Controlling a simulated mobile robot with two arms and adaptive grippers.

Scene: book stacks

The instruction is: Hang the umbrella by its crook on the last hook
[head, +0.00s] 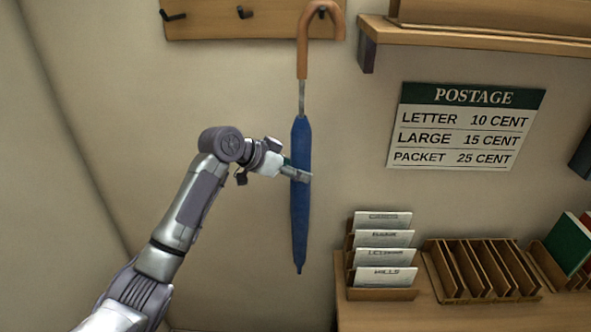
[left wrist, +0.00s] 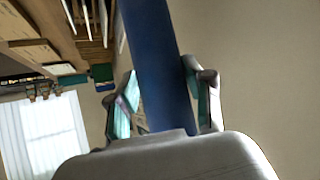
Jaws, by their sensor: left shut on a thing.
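The blue umbrella (head: 300,215) is upright in the head view, with its brown crook (head: 303,50) at the top and its tip pointing down. The crook overlaps the rightmost hook (head: 322,12) on the wooden hook board (head: 275,28); I cannot tell whether it bears on the hook. My left gripper (head: 300,175) is shut on the blue body around its middle. In the left wrist view the umbrella (left wrist: 160,70) runs between the two fingers (left wrist: 163,110). My right gripper is not in view.
A wooden shelf (head: 480,38) juts out right of the hook board. A postage sign (head: 465,127) hangs on the wall. Below right, a desk holds a card rack (head: 380,250) and a slotted wooden rack (head: 480,270). The wall left of the umbrella is clear.

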